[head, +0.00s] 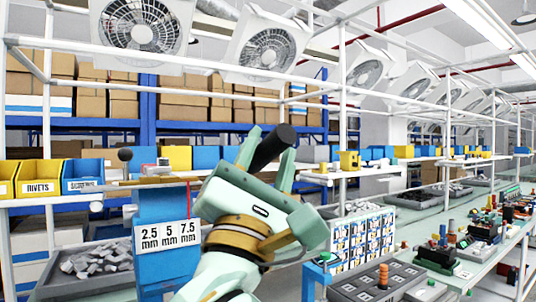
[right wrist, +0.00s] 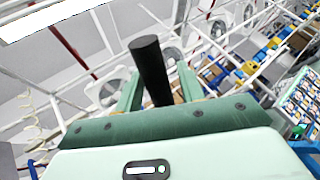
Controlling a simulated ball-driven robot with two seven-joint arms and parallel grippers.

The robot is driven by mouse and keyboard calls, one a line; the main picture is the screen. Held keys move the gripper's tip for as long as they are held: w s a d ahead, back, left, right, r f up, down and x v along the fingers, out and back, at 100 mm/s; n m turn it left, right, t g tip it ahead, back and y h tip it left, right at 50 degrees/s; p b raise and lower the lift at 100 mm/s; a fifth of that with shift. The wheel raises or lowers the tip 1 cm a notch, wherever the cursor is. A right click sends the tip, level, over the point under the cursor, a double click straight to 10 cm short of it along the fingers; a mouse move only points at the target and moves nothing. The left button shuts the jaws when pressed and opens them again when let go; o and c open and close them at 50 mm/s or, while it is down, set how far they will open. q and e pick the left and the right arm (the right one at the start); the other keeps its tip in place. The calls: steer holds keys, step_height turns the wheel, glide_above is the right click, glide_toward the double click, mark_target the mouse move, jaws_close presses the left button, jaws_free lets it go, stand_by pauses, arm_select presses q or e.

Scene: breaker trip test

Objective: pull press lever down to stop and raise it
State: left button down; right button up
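A blue press (head: 162,215) stands left of centre in the head view, with a white scale plate (head: 166,236) reading 2.5, 5 and 7.5 mm and a thin red pointer above it. A black cylindrical lever handle (head: 272,148) points up and right in front of my right arm. My right gripper (head: 268,162) has one finger on each side of this handle and appears closed on it. The right wrist view shows the black handle (right wrist: 151,70) between both fingers (right wrist: 160,88). The lever's link to the press is hidden behind my right arm. My left gripper is not in view.
Yellow and blue bins (head: 40,178) and a tray of grey parts (head: 95,262) are at the left. At the right are a tray of dark cylinders (head: 378,281), a panel of small pictures (head: 362,240) and breaker-like devices (head: 440,250) on a green bench.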

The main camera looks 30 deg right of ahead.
steer(key=shift+o, duration=0.3)
steer(key=b+v, duration=0.2)
steer(key=v, duration=1.4)
steer(key=shift+b, duration=0.3)
steer(key=shift+f, duration=0.15)
